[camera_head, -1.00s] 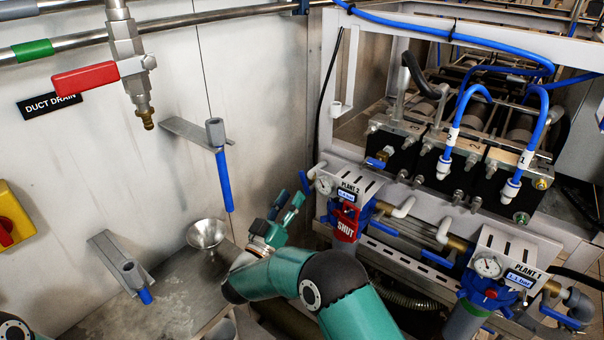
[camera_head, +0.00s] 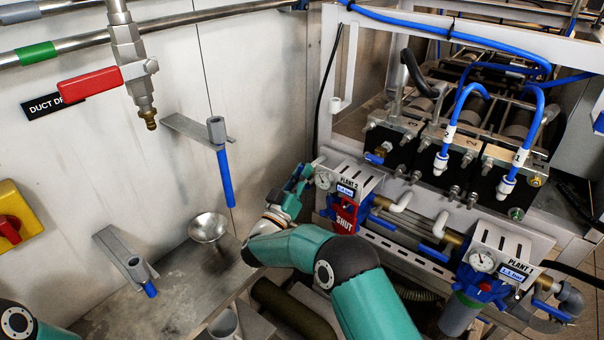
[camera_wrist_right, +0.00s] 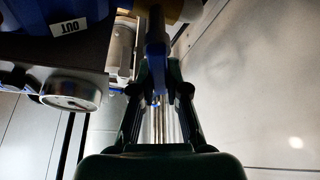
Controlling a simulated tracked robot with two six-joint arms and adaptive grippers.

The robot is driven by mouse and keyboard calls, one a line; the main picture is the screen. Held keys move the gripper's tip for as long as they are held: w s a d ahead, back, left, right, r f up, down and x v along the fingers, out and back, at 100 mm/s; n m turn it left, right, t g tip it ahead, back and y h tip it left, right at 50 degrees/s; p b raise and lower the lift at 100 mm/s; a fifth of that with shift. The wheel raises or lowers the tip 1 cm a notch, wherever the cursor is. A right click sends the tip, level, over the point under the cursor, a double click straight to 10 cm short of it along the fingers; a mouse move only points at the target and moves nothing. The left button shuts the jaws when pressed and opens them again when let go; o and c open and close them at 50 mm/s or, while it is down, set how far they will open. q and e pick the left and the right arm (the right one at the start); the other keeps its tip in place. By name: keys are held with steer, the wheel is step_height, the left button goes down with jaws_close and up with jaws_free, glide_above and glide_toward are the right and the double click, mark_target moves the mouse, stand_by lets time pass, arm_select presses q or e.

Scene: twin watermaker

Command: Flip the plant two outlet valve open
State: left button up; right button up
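The plant two filter unit (camera_head: 349,183) shows in the head view, with a gauge, a small display and a red SHUT tag (camera_head: 345,219). In the right wrist view a white OUT label (camera_wrist_right: 68,27) sits on its blue housing, beside a round gauge (camera_wrist_right: 72,92). A blue valve lever (camera_wrist_right: 156,58) hangs down below a brass-coloured fitting. My right gripper (camera_head: 302,174) is at the left side of the unit. In the wrist view its fingers (camera_wrist_right: 160,90) stand apart on either side of the lever, with a gap visible. My left gripper is out of view.
The plant one unit (camera_head: 490,262) stands to the right. A steel funnel (camera_head: 208,228) is left of my right arm. A red-handled drain valve (camera_head: 92,84) hangs at upper left. Pipes and the white frame crowd the space behind plant two.

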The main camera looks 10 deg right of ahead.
steer(key=shift+f+n, duration=0.1)
steer(key=shift+n, duration=0.3)
jaws_close()
steer(key=f+n+y+p, duration=0.1)
steer(key=n+y, duration=0.1)
steer(key=n, duration=0.3)
steer(key=w+a+f+n+y+p, duration=0.1)
steer(key=n+y, duration=0.1)
steer(key=n, duration=0.3)
steer(key=w+f+n+y+p, duration=0.1)
steer(key=n+y+p, duration=0.1)
steer(key=n, duration=0.3)
steer(key=shift+a+f+n+g+y, duration=0.3)
steer(key=shift+a+f, duration=0.05)
steer(key=shift+f, duration=0.05)
steer(key=shift+s+f, duration=0.1)
steer(key=o, duration=0.7)
jaws_free()
